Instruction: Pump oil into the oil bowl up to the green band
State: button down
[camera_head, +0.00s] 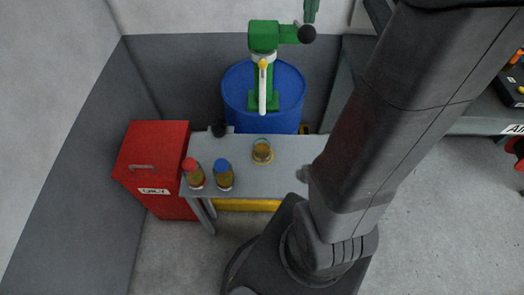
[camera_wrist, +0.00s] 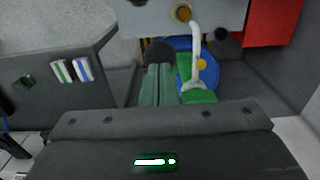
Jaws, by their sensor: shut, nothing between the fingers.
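A green pump (camera_head: 263,37) with a white spout (camera_head: 262,95) stands on a blue drum (camera_head: 234,100). Its lever points right and ends in a black knob (camera_head: 307,34). The glass oil bowl (camera_head: 262,150) stands on the grey table with amber oil in it; I cannot make out the green band or the exact level. My gripper (camera_head: 311,18) is shut and empty, its green fingertips just above the knob. In the wrist view the fingers (camera_wrist: 158,70) point at the knob (camera_wrist: 160,50); whether they touch it is unclear. The bowl (camera_wrist: 183,12) shows beyond the spout (camera_wrist: 195,42).
On the grey table (camera_head: 287,182) stand a red-capped bottle (camera_head: 193,176) and a blue-capped bottle (camera_head: 223,177). A small black object (camera_head: 219,130) is at its back edge. A red bin (camera_head: 150,155) stands left of the table. Walls enclose the drum's corner.

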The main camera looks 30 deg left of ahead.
jog(key=shift+f+b, duration=0.45)
jog(key=shift+f, duration=0.7)
notch_tip(320, 180, down, 14)
jog(key=s+d+b, duration=0.1)
jog(key=b, duration=0.8)
jog(key=shift+s+f, duration=0.2)
jog(key=shift+s, duration=0.15)
jog(key=shift+r, duration=0.1)
jog(key=r+p, duration=0.5)
jog(key=w+r+p, duration=0.1)
jog(key=r+p, duration=0.4)
jog(key=r, duration=0.1)
jog(key=a+r+p, duration=0.1)
jog(key=r+p, duration=0.4)
jog(key=shift+w+r+p, duration=0.15)
jog(key=shift+w+p, duration=0.05)
jog(key=shift+p, duration=0.15)
jog(key=shift+w+r+p, duration=0.1)
jog(key=shift+r+p, duration=0.2)
jog(key=shift+r, duration=0.8)
jog(key=shift+d, duration=0.1)
